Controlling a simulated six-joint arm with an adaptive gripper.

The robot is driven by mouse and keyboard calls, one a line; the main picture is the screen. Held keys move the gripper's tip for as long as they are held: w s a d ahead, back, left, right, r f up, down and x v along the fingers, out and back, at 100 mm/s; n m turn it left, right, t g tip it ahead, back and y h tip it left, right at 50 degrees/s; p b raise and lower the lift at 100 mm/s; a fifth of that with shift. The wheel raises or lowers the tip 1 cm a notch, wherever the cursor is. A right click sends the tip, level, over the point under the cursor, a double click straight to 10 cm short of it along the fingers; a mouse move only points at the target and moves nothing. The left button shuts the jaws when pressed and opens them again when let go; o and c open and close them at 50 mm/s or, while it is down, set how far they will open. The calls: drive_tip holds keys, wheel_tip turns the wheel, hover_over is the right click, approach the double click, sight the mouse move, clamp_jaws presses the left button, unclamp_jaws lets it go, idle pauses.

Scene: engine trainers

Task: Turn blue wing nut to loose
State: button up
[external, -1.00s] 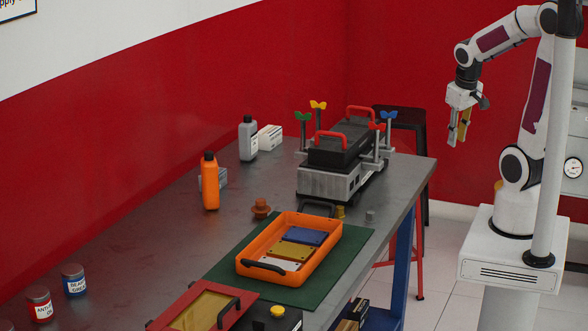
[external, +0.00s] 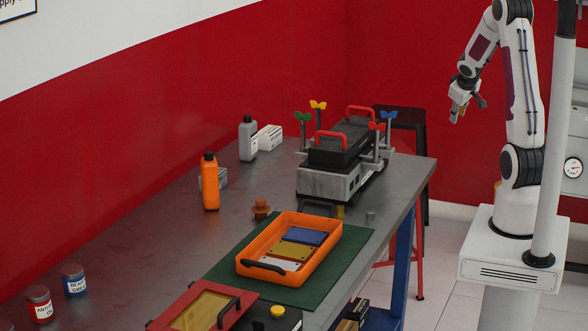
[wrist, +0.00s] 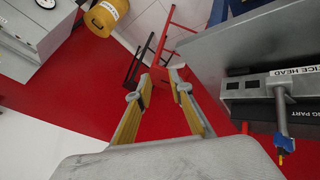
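The blue wing nut (external: 388,115) sits on top of an upright post at the right rear of the engine trainer (external: 330,181). In the wrist view the blue wing nut (wrist: 284,143) is at the lower right, on its grey post. My gripper (external: 457,110) is in the air to the right of the trainer, apart from the nut. In the wrist view my gripper (wrist: 158,78) has its two yellow-sided fingers spread, with nothing between them. A red wing nut (external: 377,126), a green one (external: 303,116) and a yellow one (external: 318,105) top other posts.
Two red handles (external: 360,110) stand up from the trainer's black top. An orange tray (external: 255,276) with coloured plates lies on a green mat (external: 217,276). Bottles (external: 210,182) stand left of the trainer. A dark stool (external: 405,116) is behind the bench. The air between gripper and trainer looks clear.

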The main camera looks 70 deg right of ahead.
drive_tip(key=w+d+n+t+y, duration=0.2)
drive_tip(key=w+d+n+t, duration=0.4)
drive_tip(key=w, duration=0.5)
drive_tip(key=w+a+r+n+t+y, duration=0.1)
drive_tip(key=a+r+n+y, duration=0.1)
drive_tip(key=a+y, duration=0.3)
drive_tip(key=w+a+r+n+t+y, duration=0.1)
drive_tip(key=a+r+n+t+y, duration=0.1)
drive_tip(key=a+y, duration=0.4)
drive_tip(key=a, duration=0.4)
drive_tip(key=shift+w+a, duration=0.25)
drive_tip(key=shift+a, duration=0.05)
drive_tip(key=shift+r, duration=0.1)
drive_tip(key=shift+x, duration=3.95)
drive_tip(key=shift+r, duration=0.1)
clamp_jaws()
